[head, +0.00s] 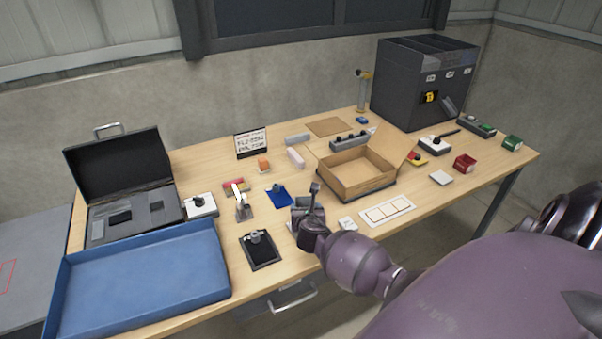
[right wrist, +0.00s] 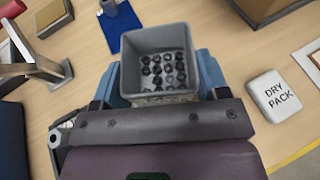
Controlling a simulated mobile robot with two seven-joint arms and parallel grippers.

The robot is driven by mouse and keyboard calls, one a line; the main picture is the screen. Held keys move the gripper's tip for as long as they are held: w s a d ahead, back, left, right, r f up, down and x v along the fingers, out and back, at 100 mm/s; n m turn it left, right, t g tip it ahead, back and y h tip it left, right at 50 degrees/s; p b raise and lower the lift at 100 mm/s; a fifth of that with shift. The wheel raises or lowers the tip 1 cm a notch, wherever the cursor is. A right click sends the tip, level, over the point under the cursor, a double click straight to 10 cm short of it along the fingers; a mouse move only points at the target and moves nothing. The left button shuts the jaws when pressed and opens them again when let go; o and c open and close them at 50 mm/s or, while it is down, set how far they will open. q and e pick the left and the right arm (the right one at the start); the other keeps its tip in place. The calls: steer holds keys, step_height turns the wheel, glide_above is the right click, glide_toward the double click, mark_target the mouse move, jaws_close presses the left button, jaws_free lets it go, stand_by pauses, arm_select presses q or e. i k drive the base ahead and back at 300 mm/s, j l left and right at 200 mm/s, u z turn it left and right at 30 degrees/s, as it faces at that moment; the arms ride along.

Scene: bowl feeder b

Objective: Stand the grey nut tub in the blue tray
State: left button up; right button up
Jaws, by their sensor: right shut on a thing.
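The grey nut tub (right wrist: 158,40) is upright in the right wrist view, open at the top, with several dark nuts on its floor. My right gripper (right wrist: 160,76) is shut on it, with a blue finger pad on each side. In the head view my right gripper (head: 308,212) is over the front middle of the table and largely hides the tub; I cannot tell whether the tub touches the table. The blue tray (head: 140,275) is at the table's front left, empty, to the left of the gripper. My left gripper is not in view.
Between gripper and tray lie a black pad (head: 261,250) with a small metal part, a metal stand (head: 243,207) and a blue pad (head: 279,197). An open black case (head: 125,185) stands behind the tray. A cardboard box (head: 355,172) and a white dry pack (right wrist: 278,95) are right of the gripper.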

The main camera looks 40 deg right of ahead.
mark_target(145, 281)
steer(key=i+l, duration=0.15)
steer(key=l, duration=0.2)
steer(key=i+l, duration=0.35)
steer(key=l, duration=0.3)
